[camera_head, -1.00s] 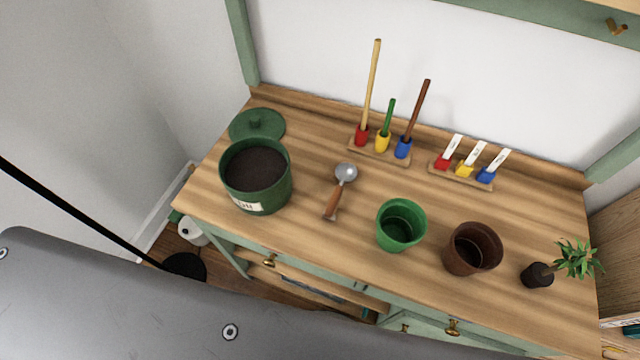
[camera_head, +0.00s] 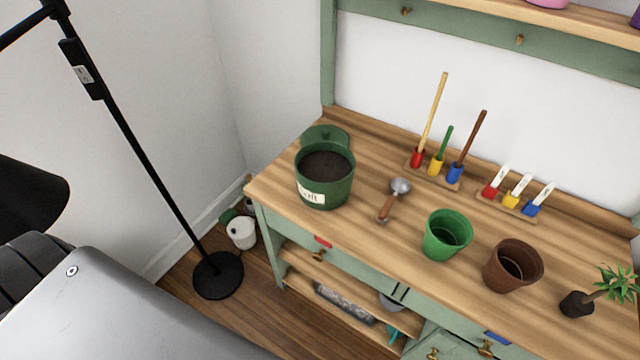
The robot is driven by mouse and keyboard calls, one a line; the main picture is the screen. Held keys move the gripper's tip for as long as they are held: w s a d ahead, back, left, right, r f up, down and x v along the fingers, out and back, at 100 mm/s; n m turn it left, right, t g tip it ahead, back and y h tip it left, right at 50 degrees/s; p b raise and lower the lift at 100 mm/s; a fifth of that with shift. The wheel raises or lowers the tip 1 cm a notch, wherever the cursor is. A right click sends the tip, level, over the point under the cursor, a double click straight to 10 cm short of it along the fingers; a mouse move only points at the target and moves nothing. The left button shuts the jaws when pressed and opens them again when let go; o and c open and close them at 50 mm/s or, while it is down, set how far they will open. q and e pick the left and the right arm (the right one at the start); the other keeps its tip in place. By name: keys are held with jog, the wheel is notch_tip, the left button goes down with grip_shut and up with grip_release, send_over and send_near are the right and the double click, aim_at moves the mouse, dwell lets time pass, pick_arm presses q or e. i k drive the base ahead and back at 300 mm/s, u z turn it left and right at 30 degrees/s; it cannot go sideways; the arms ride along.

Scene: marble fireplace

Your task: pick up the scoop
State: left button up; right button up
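The scoop (camera_head: 388,206) lies on the wooden top of the potting bench (camera_head: 290,172). It has a wooden handle pointing toward the bench's front edge and a round silver bowl toward the back. It lies between the green soil tub (camera_head: 324,186) on its left and the green pot (camera_head: 446,236) on its right, touching neither. Neither of my grippers is in the head view.
Racks with coloured holders (camera_head: 436,168) and white labels (camera_head: 512,200) line the back. A black floor lamp (camera_head: 150,160) stands left of the bench. Shelves (camera_head: 345,305) are below.

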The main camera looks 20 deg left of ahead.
aim_at(400, 186)
jog(key=u, duration=0.65)
jog(key=i, duration=0.45)
jog(key=z, duration=1.85)
